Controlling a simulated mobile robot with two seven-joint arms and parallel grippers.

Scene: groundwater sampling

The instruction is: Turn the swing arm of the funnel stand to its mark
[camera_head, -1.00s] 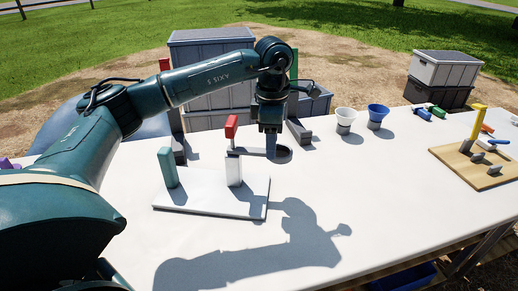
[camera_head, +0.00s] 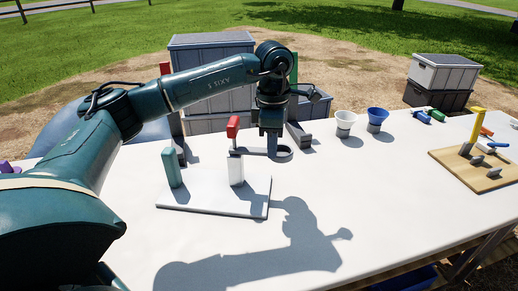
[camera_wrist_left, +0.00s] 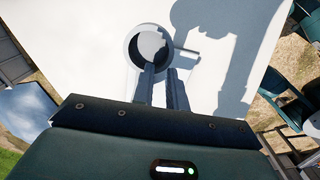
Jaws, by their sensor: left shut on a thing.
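The ring also shows in the left wrist view (camera_wrist_left: 134,44). My left gripper (camera_head: 271,154) points down at the ring and is shut on its rim. Its fingers (camera_wrist_left: 162,82) partly hide the ring. I cannot make out a mark. My right gripper is not in view.
A white cup (camera_head: 344,119) and a blue funnel cup (camera_head: 376,115) stand right of the ring. A wooden board (camera_head: 490,182) with a yellow handle sits at the right. The table's front middle is clear.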

